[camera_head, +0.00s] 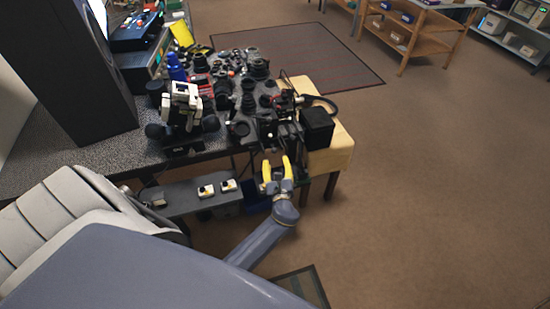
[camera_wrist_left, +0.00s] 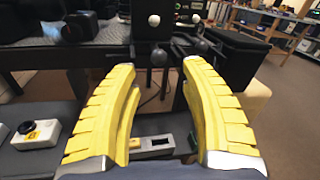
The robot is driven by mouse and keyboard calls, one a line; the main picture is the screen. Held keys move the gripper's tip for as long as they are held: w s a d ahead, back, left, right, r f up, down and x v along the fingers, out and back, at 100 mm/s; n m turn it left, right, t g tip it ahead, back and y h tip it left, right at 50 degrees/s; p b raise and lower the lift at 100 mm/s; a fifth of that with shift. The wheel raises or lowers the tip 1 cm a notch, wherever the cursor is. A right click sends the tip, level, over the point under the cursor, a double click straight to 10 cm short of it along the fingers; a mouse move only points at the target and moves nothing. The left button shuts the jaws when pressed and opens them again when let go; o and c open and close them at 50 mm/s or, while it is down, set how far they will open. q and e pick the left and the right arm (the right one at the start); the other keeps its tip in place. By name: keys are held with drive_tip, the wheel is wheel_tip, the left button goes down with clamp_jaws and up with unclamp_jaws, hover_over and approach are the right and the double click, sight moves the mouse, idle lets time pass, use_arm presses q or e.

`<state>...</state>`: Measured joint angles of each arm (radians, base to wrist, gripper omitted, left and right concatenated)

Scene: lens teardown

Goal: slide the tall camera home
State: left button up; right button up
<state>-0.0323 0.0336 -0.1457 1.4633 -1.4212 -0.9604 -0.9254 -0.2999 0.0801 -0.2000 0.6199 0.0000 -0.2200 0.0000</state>
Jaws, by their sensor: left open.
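Several dark cameras and lenses (camera_head: 249,84) crowd the speckled dark table (camera_head: 70,160) in the head view. I cannot tell which one is the tall camera. A dark upright apparatus (camera_head: 283,118) with rods stands at the table's right end, and part of it also shows in the left wrist view (camera_wrist_left: 160,52). My left gripper (camera_head: 277,166) has yellow fingers, spread apart and empty, just in front of and below the table's front edge. The fingers also show in the left wrist view (camera_wrist_left: 160,85), with a clear gap between them. My right gripper is not in view.
A black box (camera_head: 317,127) stands on a pale yellow stand (camera_head: 343,146) right of the apparatus. A white and black device (camera_head: 183,106) stands near the table's front. Below the table, a grey shelf (camera_head: 178,197) carries small white units with black knobs. The brown floor is open at right.

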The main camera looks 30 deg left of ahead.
use_arm(q)
drive_tip(key=shift+s+d, duration=0.4)
drive_tip(key=shift+s, duration=0.05)
drive_tip(key=shift+c, duration=0.3)
